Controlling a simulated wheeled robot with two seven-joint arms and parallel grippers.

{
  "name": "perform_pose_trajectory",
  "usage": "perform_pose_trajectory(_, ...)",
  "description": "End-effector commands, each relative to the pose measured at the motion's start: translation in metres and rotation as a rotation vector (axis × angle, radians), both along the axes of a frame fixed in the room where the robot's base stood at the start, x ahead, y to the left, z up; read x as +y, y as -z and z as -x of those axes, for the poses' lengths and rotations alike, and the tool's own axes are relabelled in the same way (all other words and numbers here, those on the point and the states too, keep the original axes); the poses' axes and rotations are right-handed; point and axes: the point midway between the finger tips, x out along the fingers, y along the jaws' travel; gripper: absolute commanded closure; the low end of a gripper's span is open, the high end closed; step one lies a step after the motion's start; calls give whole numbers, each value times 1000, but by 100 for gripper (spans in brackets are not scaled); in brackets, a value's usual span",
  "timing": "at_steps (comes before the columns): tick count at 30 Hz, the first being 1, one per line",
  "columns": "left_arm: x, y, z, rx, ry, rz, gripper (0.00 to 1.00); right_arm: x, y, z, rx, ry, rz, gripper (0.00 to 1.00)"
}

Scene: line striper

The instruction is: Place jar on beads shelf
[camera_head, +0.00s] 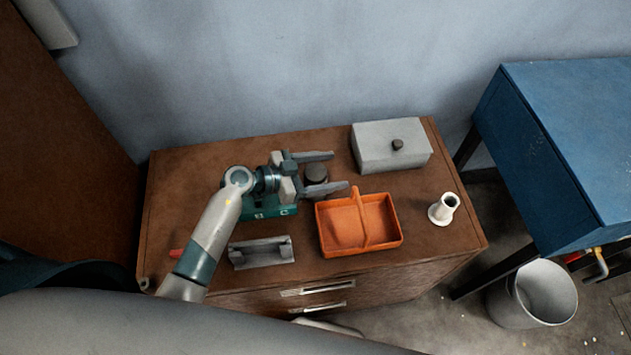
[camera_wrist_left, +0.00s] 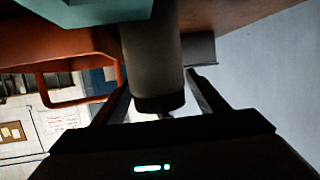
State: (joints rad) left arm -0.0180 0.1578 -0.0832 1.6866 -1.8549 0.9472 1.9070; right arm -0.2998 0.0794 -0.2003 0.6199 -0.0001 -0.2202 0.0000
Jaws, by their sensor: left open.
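A jar (camera_head: 316,174) with a dark round lid stands on the brown cabinet top. My left gripper (camera_head: 338,171) reaches in from the left, with one finger on each side of the jar. The fingers are open, and the jar looks loose between them. In the left wrist view the jar's grey-brown body (camera_wrist_left: 153,55) shows between the spread fingers (camera_wrist_left: 160,98), with its dark lid towards the gripper's body. I cannot pick out a beads shelf for certain in either view. My right gripper is not in view.
On the cabinet (camera_head: 190,180), a teal block (camera_head: 284,211) sits below my wrist. An orange divided tray (camera_head: 335,251), a grey lidded box (camera_head: 372,158), a white flared vessel (camera_head: 436,212) and a grey bracket (camera_head: 262,254) stand around it. A blue table (camera_head: 570,140) is right, above a bucket (camera_head: 510,308).

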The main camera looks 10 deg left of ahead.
Motion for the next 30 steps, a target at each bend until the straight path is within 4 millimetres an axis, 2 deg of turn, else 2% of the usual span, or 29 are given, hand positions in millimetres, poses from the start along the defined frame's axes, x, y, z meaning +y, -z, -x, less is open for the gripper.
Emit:
perform_pose_trajectory(5, 0, 0, 0, 0, 0, 0, 34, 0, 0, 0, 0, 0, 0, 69)
perform_pose_trajectory(12, 0, 0, 0, 0, 0, 0, 91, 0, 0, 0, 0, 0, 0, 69)
perform_pose_trajectory(13, 0, -1, 0, -1, 0, 2, 92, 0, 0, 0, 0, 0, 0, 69)
perform_pose_trajectory(14, 0, -1, 0, -1, 0, 2, 98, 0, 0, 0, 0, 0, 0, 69)
perform_pose_trajectory(23, 0, -6, 0, -2, 0, 1, 98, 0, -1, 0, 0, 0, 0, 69)
perform_pose_trajectory(30, 0, -32, 0, -5, 1, 1, 98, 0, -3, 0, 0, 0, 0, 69)
